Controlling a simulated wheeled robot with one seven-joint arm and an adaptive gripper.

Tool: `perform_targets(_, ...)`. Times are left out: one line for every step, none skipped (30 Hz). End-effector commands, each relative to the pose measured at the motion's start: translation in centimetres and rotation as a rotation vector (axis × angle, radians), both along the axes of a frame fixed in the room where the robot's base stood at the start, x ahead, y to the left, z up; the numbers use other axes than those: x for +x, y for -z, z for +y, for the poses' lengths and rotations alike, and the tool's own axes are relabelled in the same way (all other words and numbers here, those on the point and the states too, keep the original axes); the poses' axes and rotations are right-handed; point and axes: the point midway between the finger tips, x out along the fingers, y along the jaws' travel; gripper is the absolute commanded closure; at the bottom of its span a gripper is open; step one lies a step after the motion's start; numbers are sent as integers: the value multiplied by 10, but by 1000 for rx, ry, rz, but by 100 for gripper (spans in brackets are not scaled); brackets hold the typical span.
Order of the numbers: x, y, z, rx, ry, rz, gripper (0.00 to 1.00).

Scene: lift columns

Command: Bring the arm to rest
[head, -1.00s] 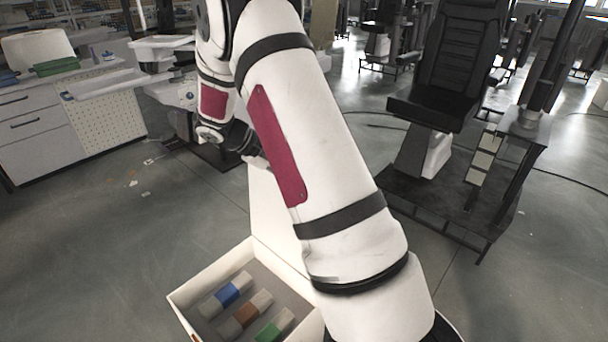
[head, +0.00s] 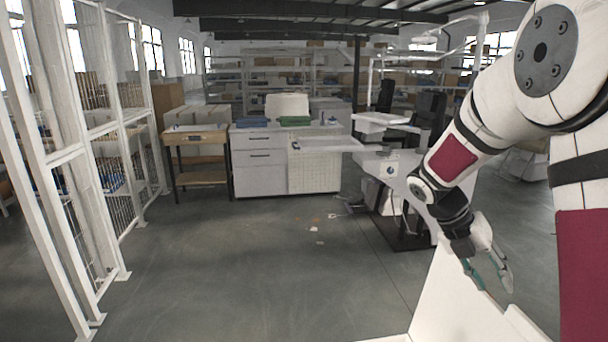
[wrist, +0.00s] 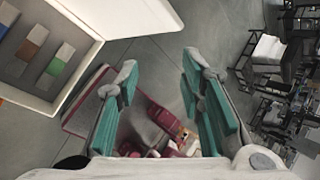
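My gripper (head: 495,284) hangs at the lower right of the head view, beside and above a white panel of the open box (head: 448,298). In the wrist view my gripper (wrist: 160,70) has its two teal-padded fingers well apart, with nothing held between them. Behind the gap lie grey floor and crimson and white parts that look like my own base.
In the wrist view the white box (wrist: 88,62) holds blocks with blue, brown and green bands. A white mesh frame (head: 52,165) stands at left, a wooden table (head: 197,134) and white cabinet (head: 262,170) behind. A dental-type unit (head: 385,165) stands near the arm.

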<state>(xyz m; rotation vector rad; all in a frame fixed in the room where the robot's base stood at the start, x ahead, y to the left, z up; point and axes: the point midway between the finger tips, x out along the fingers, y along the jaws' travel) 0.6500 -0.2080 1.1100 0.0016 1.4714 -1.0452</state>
Motion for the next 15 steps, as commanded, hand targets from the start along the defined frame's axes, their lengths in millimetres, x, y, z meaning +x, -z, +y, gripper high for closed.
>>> perform_targets(-8,-16,11,3,85,-97,65)
perform_targets(-14,-22,18,5,143,-154,65)
perform_targets(-21,-31,27,11,223,-228,65)
perform_targets(-26,-37,33,17,282,-284,65)
perform_targets(-31,-43,40,23,343,-338,65)
perform_targets(-38,-51,49,34,426,-408,65)
perform_targets(-44,-56,56,43,490,-459,65)
perform_targets(-50,-61,62,53,552,-509,65)
perform_targets(-57,-68,70,67,638,-573,65)
perform_targets(-64,-72,77,79,703,-619,65)
perform_targets(-70,-77,84,92,770,-663,65)
perform_targets(-78,-83,92,112,858,-721,65)
perform_targets(-84,-86,99,127,925,-763,65)
perform_targets(-90,-90,105,143,994,-801,65)
perform_targets(-98,-94,113,165,1086,-850,65)
